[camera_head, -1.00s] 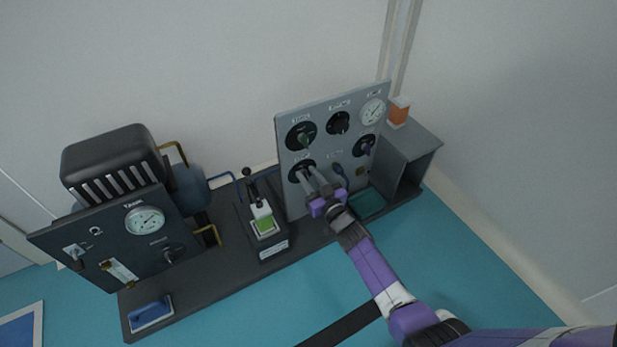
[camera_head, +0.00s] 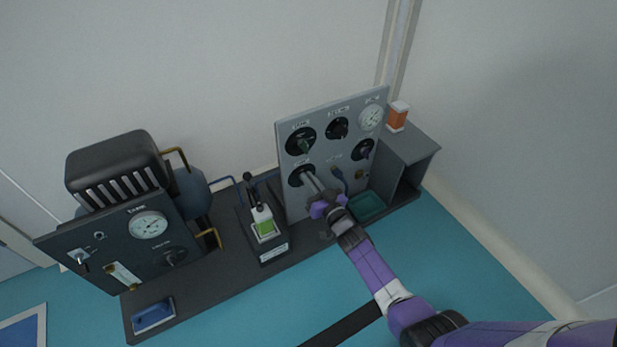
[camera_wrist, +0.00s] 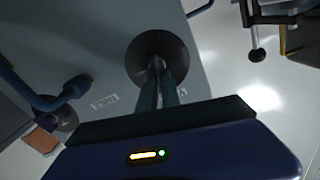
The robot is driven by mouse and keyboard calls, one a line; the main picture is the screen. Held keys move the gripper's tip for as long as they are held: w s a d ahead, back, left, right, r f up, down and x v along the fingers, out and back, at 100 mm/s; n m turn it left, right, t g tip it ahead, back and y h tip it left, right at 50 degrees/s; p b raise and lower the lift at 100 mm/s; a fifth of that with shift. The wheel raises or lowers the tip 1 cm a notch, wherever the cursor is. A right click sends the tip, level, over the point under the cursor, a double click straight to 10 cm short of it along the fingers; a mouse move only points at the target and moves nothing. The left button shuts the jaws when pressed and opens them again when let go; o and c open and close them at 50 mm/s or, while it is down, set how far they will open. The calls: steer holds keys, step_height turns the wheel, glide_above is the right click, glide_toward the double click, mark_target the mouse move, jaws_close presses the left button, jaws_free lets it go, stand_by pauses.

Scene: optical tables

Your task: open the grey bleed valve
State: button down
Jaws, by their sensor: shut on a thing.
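The grey upright panel (camera_head: 322,117) carries several round valve knobs and a gauge. At its lower left is a valve with a round black disc (camera_head: 296,181), which I take for the bleed valve; its label is too small to read. My gripper (camera_head: 308,178) reaches in from the lower right, its fingers at this valve. In the wrist view my fingers (camera_wrist: 158,70) are nearly together, shut on the handle in front of the black disc (camera_wrist: 142,48). The fingers mostly hide the handle, so its colour and angle are unclear.
Close right of my gripper are a blue lever (camera_head: 338,173) and a purple-handled valve (camera_head: 362,150). A green tray (camera_head: 368,208) lies below right. Left stands a small device with a black-ball lever (camera_head: 249,178).

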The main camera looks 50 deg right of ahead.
steer(key=m+p, duration=0.1)
steer(key=m, duration=0.2)
steer(key=shift+s+d+m+p, duration=0.1)
steer(key=shift+d+m+p, duration=0.2)
steer(key=shift+p, duration=0.05)
steer(key=shift+s+d+f+m+p, duration=0.15)
steer(key=shift+f+m, duration=0.15)
steer(key=shift+m, duration=1.65)
steer(key=shift+w+d+f+m+p, duration=0.15)
steer(key=shift+f+m, duration=0.2)
steer(key=shift+m, duration=1.65)
steer(key=shift+s+d+f+m+p, duration=0.15)
steer(key=shift+f+m, duration=0.15)
steer(key=shift+m, duration=1.65)
steer(key=c, duration=1.6)
jaws_free()
steer(key=shift+o, duration=0.2)
